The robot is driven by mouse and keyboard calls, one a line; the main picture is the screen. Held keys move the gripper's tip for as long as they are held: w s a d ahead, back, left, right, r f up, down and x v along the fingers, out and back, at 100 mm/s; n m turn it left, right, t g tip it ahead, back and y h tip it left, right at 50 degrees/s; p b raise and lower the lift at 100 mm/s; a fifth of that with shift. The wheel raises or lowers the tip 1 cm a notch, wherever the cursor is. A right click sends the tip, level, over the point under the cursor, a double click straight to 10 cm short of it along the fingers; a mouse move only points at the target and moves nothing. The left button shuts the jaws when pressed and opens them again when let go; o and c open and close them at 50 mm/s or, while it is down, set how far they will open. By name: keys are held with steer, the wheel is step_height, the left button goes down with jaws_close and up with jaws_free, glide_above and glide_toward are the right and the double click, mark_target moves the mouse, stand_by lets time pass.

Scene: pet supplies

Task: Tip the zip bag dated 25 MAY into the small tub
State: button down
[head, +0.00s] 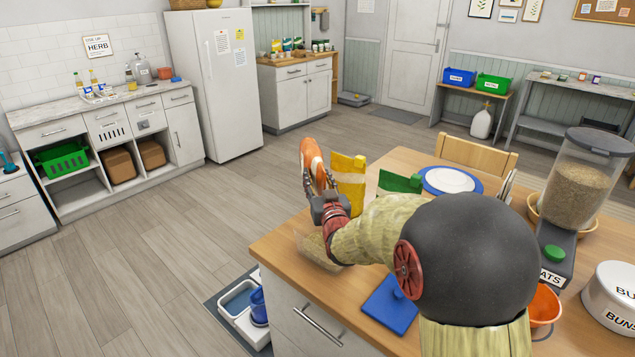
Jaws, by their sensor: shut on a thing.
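My gripper (318,188) is above the left part of the wooden table and shut on an orange item (311,158), which sticks up from the fingers. I cannot tell for sure whether it is a zip bag, and no date is readable on it. A green-topped packet (401,183) is farther right, partly hidden by my arm. A pale see-through object (316,252) is at the table's left edge below my gripper; it may be a tub, but its shape is unclear.
The wooden table (283,243) also holds a blue flat item (389,306), a blue-rimmed white plate (448,180), a grain dispenser (578,190), an orange cup (544,305) and a white bowl (612,296). A chair (476,154) is behind. Floor at left is clear.

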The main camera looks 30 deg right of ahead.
mark_target(322, 179)
steer(key=shift+s+r+t+b, duration=0.2)
steer(key=shift+t+b, duration=0.1)
steer(key=shift+b, duration=0.85)
steer(key=shift+s+a+r+t+h, duration=0.1)
steer(key=shift+s+r+t+h, duration=0.25)
steer(key=shift+t, duration=0.35)
steer(key=shift+s+a+r+t+h, duration=0.15)
steer(key=shift+s+r+t, duration=0.2)
steer(key=shift+r+t, duration=0.25)
steer(key=shift+f, duration=0.1)
steer(key=shift+s+a+r+t, duration=0.1)
steer(key=shift+s+r+t, duration=0.2)
steer(key=shift+s+t, duration=0.4)
steer(key=shift+w, duration=0.1)
stand_by(2.3)
steer(key=shift+s+a+r+t+h, duration=0.1)
steer(key=shift+s+t+h, duration=0.25)
steer(key=shift+t, duration=0.1)
steer(key=shift+s+a+r+t+h, duration=0.1)
steer(key=shift+s+t+h, duration=0.2)
steer(key=shift+t, duration=0.15)
steer(key=shift+w+f, duration=0.1)
steer(key=shift+w, duration=0.05)
stand_by(0.4)
